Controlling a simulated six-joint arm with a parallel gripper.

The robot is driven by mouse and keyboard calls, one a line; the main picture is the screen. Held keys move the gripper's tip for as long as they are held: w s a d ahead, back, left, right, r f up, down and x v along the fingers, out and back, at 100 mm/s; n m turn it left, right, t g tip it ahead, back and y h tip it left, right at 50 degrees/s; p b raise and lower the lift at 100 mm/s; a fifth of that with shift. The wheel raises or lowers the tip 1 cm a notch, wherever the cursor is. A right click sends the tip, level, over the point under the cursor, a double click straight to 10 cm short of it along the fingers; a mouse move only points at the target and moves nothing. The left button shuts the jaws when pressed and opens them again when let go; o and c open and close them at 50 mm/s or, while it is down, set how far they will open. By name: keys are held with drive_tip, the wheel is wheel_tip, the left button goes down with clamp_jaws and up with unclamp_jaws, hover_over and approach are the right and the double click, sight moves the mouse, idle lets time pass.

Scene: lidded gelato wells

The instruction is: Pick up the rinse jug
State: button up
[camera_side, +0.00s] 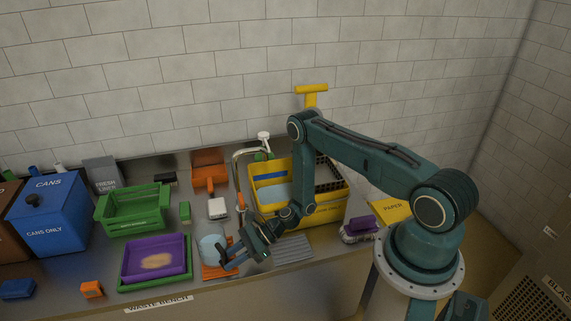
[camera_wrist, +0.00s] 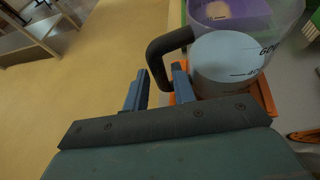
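The rinse jug (camera_side: 211,248) is a clear, pale-blue-filled jug standing upright on an orange mat (camera_side: 209,273) near the bench's front edge. In the wrist view the jug (camera_wrist: 228,62) shows dark volume marks and a dark looped handle (camera_wrist: 160,50) on its left side. My gripper (camera_side: 231,263) is low at the jug's right side in the side view. In the wrist view its blue fingers (camera_wrist: 159,77) are apart, with the lower handle between their tips. I see a gap on the left finger's side; contact on the right is unclear.
A purple tray (camera_side: 182,268) in a green one is left of the jug. A white block (camera_side: 217,208) and orange dustpan-like item (camera_side: 211,180) lie behind, beside a tap (camera_side: 240,155) and yellow caddy (camera_side: 330,186). A grey ribbed mat (camera_side: 293,250) is to the right.

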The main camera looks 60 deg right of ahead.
drive_tip(key=shift+x, duration=2.05)
drive_tip(key=shift+f, duration=0.1)
clamp_jaws()
